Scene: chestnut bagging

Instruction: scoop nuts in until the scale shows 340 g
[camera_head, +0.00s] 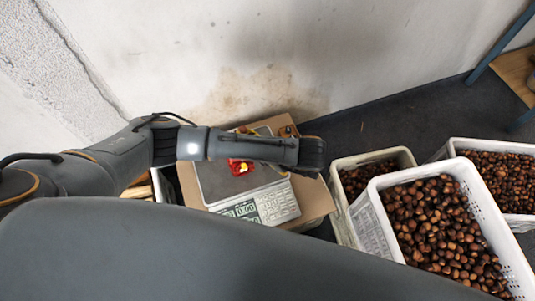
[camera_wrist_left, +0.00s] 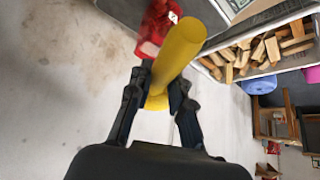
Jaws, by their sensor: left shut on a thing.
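The scale (camera_head: 210,188) stands on a cardboard box (camera_head: 315,199) against the wall. Its panel (camera_head: 272,203) faces me; the small lit display (camera_head: 245,209) looks like 0.00 but is hard to read. A red bag (camera_head: 240,167) lies on the scale, partly behind my left arm; a red object also shows in the left wrist view (camera_wrist_left: 154,27). My left gripper (camera_wrist_left: 159,88) is shut on a yellow scoop handle (camera_wrist_left: 180,50). The scoop's far end is hidden. In the head view the left wrist reaches across above the scale, fingers hidden. My right gripper is not in view.
A white crate of chestnuts (camera_head: 377,205) stands at right, with a smaller chestnut crate (camera_head: 338,205) beside it and another (camera_head: 452,150) behind. Wood pieces fill a container (camera_wrist_left: 310,52) in the left wrist view. Dark floor is free behind the crates.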

